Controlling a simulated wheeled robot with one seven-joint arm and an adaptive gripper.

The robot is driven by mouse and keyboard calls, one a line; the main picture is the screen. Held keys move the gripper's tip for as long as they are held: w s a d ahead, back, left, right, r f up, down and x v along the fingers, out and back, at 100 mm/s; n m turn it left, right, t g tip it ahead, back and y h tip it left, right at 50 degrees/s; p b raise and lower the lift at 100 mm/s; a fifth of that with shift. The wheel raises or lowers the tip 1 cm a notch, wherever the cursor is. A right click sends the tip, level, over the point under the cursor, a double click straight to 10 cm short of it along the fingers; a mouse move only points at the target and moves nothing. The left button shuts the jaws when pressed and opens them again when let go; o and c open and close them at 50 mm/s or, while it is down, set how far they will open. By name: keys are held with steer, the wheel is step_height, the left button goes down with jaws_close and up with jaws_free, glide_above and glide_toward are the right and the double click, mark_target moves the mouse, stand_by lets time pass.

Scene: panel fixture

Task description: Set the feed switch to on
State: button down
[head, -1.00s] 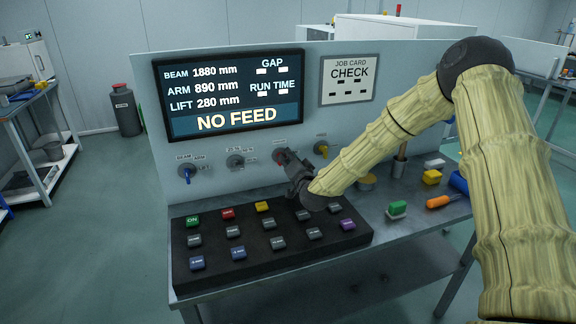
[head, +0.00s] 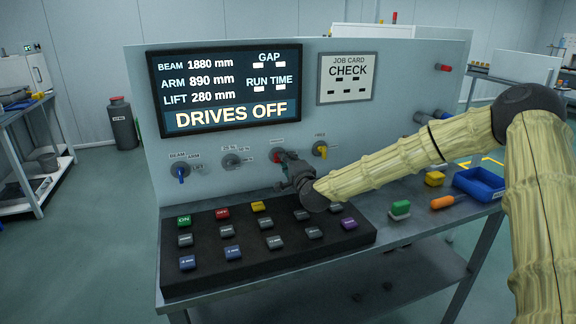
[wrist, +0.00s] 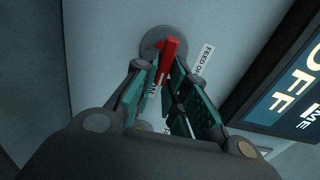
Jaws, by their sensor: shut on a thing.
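The feed switch (wrist: 167,57) is a red lever on a round grey base on the panel, with a label reading "FEED O..." beside it in the wrist view. My gripper (wrist: 160,78) has its teal fingers on either side of the lever and is shut on it. In the head view my gripper (head: 284,164) is at the panel below the display, and little of the red switch (head: 276,158) shows behind it. The display (head: 229,90) reads "DRIVES OFF" in its bottom line.
A blue-handled switch (head: 181,173), a grey knob (head: 232,160) and a yellow-handled switch (head: 320,150) share the panel row. A black key box (head: 265,259) with several coloured keys lies below my gripper. A blue tray (head: 480,184) and small blocks sit on the bench at right.

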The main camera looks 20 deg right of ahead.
steer(key=shift+f, duration=0.15)
stand_by(0.3)
steer(key=c, duration=1.5)
jaws_free()
steer(key=shift+d, duration=0.1)
steer(key=s, duration=1.1)
steer(key=shift+s+d, duration=0.15)
steer(key=shift+s, duration=0.35)
steer(key=shift+d, duration=0.1)
